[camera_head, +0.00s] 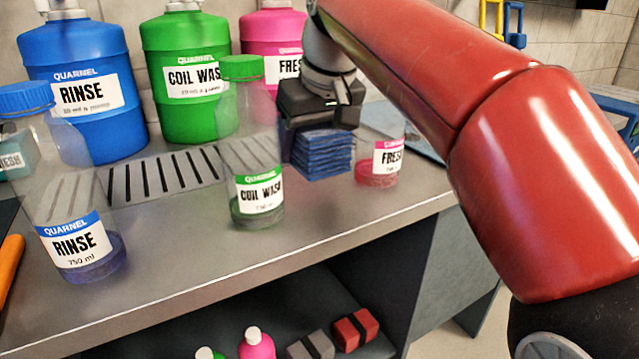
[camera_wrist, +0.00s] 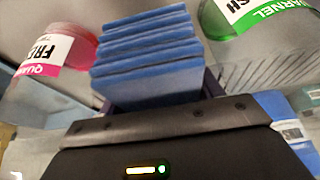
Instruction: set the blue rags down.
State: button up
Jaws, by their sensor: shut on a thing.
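The blue rags (camera_head: 320,154) are a folded stack of several layers. My gripper (camera_head: 318,130) is shut on them and points down over the bench, between the green-capped COIL WASH bottle and the pink FRESH bottle. In the wrist view the rags (camera_wrist: 150,55) stick out beyond the dark gripper body, with their layered edges showing. The fingers are mostly hidden by the rags. I cannot tell whether the bottom of the stack touches the bench top.
The clear COIL WASH bottle (camera_head: 258,195) stands close left of the rags, and the FRESH bottle (camera_head: 378,165) close right. The RINSE bottle (camera_head: 75,240) is far left. Large jugs (camera_head: 185,90) line the back. A slotted drain (camera_head: 160,175) lies behind. Bare bench (camera_head: 330,210) lies in front.

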aim_at(312, 192)
jog(key=shift+w+f+b, duration=0.15)
jog(key=shift+f+b, duration=0.15)
jog(key=shift+f, duration=0.3)
notch_tip(312, 192, down, 4)
jog(key=b, duration=0.4)
jog(key=shift+f+b, duration=0.2)
jog(key=shift+b, duration=0.1)
jog(key=shift+r, duration=0.15)
jog(key=o, duration=0.8)
jog(key=shift+f, duration=0.2)
jog(key=shift+r, duration=0.1)
